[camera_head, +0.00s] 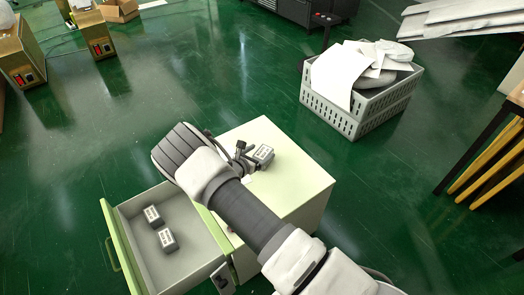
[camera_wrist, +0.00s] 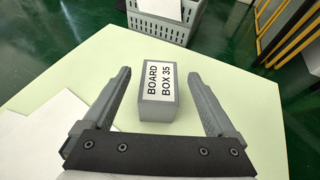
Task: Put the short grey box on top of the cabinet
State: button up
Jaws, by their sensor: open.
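The cabinet (camera_head: 302,186) has a pale green top, and its drawer (camera_head: 190,262) is pulled out to the left. A small grey box (camera_head: 264,154) with a white label sits on the cabinet top. In the wrist view the grey box (camera_wrist: 158,108) reads "BOARD BOX 35" and rests on the cabinet top (camera_wrist: 225,90). My gripper (camera_wrist: 160,74) is open, its fingers on either side of the box with gaps showing. In the head view my gripper (camera_head: 246,156) is partly hidden by my wrist. Two similar grey boxes, one upper (camera_head: 152,215) and one lower (camera_head: 167,239), lie in the drawer.
A grey plastic crate (camera_head: 345,122) with papers stands on the green floor behind the cabinet. A table with yellow slats (camera_head: 490,165) is at the right. Gold machines (camera_head: 22,58) stand at the far left. White sheet-like surface (camera_wrist: 45,140) shows at the wrist view's lower left.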

jog(key=p+v, duration=0.3)
jog(key=v, duration=0.7)
jog(key=s+d+r+m+g, duration=0.35)
jog(key=d+r+m, duration=0.4)
jog(key=r, duration=0.45)
jog(key=s+d+r+m+g, duration=0.35)
jog(key=d+r+m, duration=0.45)
jog(key=r, duration=0.4)
jog(key=s+d+r+m+y, duration=0.1)
jog(key=s+r+m+y, duration=0.2)
jog(key=s+r+m, duration=0.4)
jog(key=s+d+r+m+t+y, duration=0.1)
jog(key=s+r+m+y, duration=0.3)
jog(key=s, duration=1.1)
jog(key=shift+d+r+m, duration=0.25)
jog(key=shift+r+m, duration=1.1)
jog(key=shift+r, duration=0.8)
